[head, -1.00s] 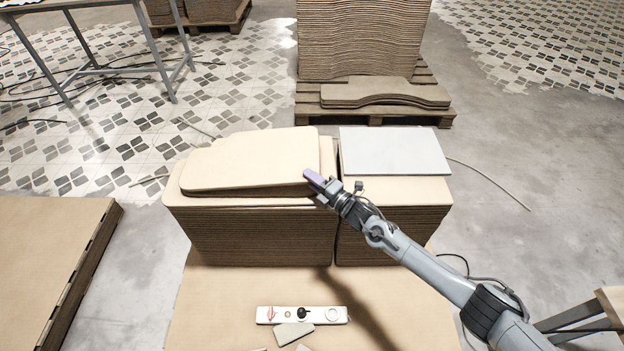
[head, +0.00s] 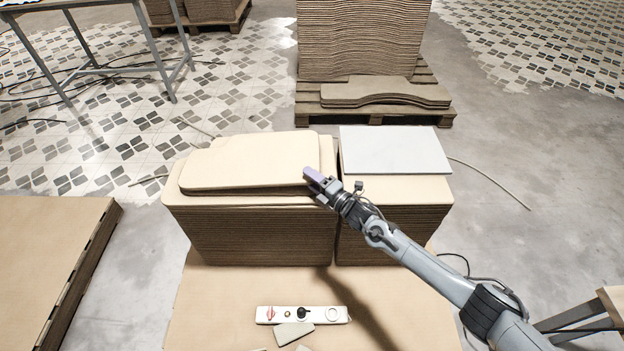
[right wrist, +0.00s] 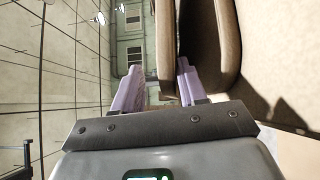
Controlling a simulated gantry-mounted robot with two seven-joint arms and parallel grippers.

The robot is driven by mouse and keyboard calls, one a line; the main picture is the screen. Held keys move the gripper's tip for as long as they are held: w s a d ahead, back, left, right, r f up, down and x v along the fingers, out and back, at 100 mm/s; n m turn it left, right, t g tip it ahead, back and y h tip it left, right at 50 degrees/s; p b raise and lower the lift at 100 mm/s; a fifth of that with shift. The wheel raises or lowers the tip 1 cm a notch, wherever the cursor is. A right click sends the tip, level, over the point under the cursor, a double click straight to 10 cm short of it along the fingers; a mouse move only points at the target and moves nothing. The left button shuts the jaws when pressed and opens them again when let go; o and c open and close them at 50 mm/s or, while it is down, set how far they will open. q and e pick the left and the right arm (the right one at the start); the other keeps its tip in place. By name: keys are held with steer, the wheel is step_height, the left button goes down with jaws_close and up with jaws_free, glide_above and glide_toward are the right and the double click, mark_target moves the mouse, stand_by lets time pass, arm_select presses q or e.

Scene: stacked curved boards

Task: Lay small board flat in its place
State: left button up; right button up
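The small board (head: 250,160) is a tan panel with rounded corners. In the head view it lies on top of the left stack of boards (head: 255,235) and looks nearly flat. My right gripper (head: 313,180) is at the board's near right corner. In the right wrist view, the right gripper's two lilac fingers (right wrist: 159,85) are apart. A brown board edge (right wrist: 166,45) shows between them, close to the right finger, with a gap to the left finger. Whether that finger touches it is unclear. My left gripper is not in view.
A pale grey panel (head: 395,150) lies on the right stack (head: 390,220), beside the left one. A white strip with small items (head: 300,314) lies in front. A pallet with tall curved boards (head: 365,40) stands behind.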

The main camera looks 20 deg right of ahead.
stand_by(0.3)
steer(key=shift+s+d+p, duration=0.15)
steer(key=shift+s+p, duration=0.25)
steer(key=shift+p, duration=0.1)
steer(key=shift+p+v, duration=1.3)
steer(key=shift+v, duration=0.3)
steer(key=shift+s+d+p, duration=0.3)
steer(key=shift+s+p, duration=0.05)
steer(key=shift+s, duration=0.3)
